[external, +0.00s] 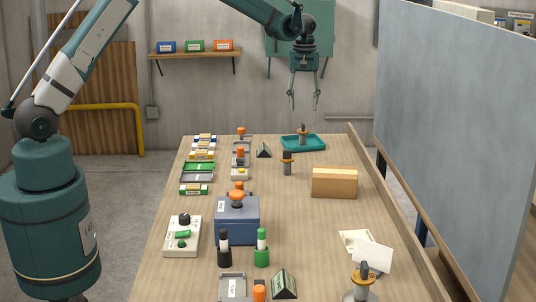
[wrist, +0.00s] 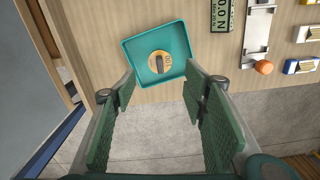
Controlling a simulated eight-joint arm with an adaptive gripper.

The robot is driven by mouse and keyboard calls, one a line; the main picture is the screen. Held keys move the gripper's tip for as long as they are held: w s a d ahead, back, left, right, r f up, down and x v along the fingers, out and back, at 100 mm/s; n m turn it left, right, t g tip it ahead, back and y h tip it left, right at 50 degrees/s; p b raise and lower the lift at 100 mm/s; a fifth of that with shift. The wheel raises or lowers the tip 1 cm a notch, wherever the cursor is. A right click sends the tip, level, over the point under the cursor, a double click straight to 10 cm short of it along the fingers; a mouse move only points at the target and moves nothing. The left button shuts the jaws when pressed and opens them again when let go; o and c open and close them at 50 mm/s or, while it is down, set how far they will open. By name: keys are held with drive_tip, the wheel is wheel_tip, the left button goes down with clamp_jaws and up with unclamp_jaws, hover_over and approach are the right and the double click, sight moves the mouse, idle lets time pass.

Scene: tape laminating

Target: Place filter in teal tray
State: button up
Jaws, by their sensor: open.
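The teal tray (external: 316,147) lies at the far end of the table. A piece with a dark upright handle and a brass-coloured disc (external: 303,135) stands inside the tray; I take it to be the filter. In the wrist view, the teal tray (wrist: 176,29) is at top centre. My gripper (external: 303,106) hangs above the tray, fingers down, open and empty. In the wrist view, my gripper (wrist: 160,97) has nothing between its pads.
A similar handled piece (external: 287,164) stands just in front of the tray; another (external: 363,283) is at the near edge. A tan box (external: 334,182) and a blue box (external: 237,222) stand mid-table. Small parts line the left side. A grey panel (external: 465,130) rises at right.

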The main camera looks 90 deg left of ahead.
idle(0.4)
drive_tip(key=s+d+r+m+t, duration=0.15)
drive_tip(key=s+d+r, duration=0.25)
drive_tip(key=d+r, duration=0.5)
drive_tip(key=s+d+r+m+t+y, duration=0.1)
drive_tip(key=s+d+r+m, duration=0.3)
drive_tip(key=d, duration=0.8)
drive_tip(key=s+d+r+m+t, duration=0.1)
drive_tip(key=s+d+r+m, duration=0.15)
drive_tip(key=d+r, duration=0.75)
drive_tip(key=s+d+f+m+t, duration=0.2)
drive_tip(key=s+d+m, duration=0.2)
drive_tip(key=s+d, duration=0.8)
drive_tip(key=s+d+f+m+t+h, duration=0.1)
drive_tip(key=s+d+f+m, duration=0.2)
drive_tip(key=s+d, duration=0.9)
drive_tip(key=s+m, duration=0.1)
drive_tip(key=s, duration=0.4)
drive_tip(key=shift+d+t, duration=0.35)
drive_tip(key=shift+d, duration=0.05)
